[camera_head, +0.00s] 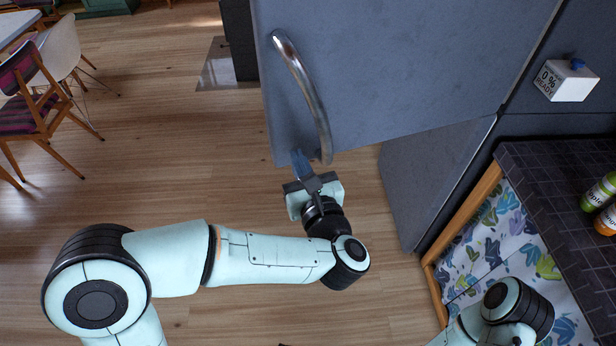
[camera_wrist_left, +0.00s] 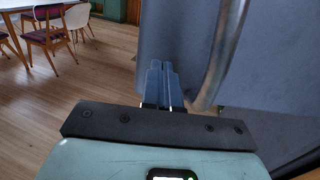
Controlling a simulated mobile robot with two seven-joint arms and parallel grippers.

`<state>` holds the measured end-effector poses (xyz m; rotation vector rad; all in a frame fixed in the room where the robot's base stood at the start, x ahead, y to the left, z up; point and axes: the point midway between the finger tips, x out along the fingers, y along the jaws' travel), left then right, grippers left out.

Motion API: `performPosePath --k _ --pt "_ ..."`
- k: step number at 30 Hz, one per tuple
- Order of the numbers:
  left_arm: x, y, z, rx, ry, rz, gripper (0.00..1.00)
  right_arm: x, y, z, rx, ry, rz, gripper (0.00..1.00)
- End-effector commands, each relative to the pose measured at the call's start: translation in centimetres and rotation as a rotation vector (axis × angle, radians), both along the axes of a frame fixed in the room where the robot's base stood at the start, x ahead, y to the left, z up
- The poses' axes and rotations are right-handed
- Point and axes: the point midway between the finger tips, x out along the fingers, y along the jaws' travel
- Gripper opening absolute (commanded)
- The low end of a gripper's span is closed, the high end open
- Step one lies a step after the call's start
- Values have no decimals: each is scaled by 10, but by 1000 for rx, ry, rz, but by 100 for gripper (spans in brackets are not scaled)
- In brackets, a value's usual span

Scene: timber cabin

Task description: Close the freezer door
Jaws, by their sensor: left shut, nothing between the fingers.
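The freezer door (camera_head: 400,70) is a large blue-grey panel at the upper middle of the head view, standing out from the grey cabinet on the right. Its curved metal handle (camera_head: 304,92) is near the door's left edge. My left gripper (camera_head: 301,160) is shut and empty at the door's lower left corner, just left of the handle's lower end. In the left wrist view, the shut fingers (camera_wrist_left: 160,82) are in front of the door panel (camera_wrist_left: 185,40), with the handle (camera_wrist_left: 224,55) to their right. I cannot tell whether they touch the door. My right gripper is out of view.
A dark tiled counter (camera_head: 560,165) with bottles (camera_head: 603,192) stands at the right, above a leaf-patterned curtain (camera_head: 505,245). A small white box (camera_head: 566,80) is at the upper right. Chairs (camera_head: 35,105) stand at the far left. The wooden floor (camera_head: 170,160) between is clear.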

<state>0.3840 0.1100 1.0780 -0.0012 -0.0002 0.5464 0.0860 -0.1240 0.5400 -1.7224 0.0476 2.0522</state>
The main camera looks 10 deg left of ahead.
Motion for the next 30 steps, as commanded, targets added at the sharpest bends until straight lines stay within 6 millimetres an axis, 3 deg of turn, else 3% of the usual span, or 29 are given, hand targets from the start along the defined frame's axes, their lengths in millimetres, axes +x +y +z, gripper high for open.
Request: performPosePath --k 3,9,23,30 --pt "18 12 2 1 1 4 0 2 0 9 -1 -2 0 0" --pt "34 21 1 0 0 2 0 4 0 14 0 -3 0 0" --pt "37 23 -1 0 0 -1 0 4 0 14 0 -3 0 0" --pt "53 38 -1 0 -2 -29 0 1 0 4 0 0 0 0"
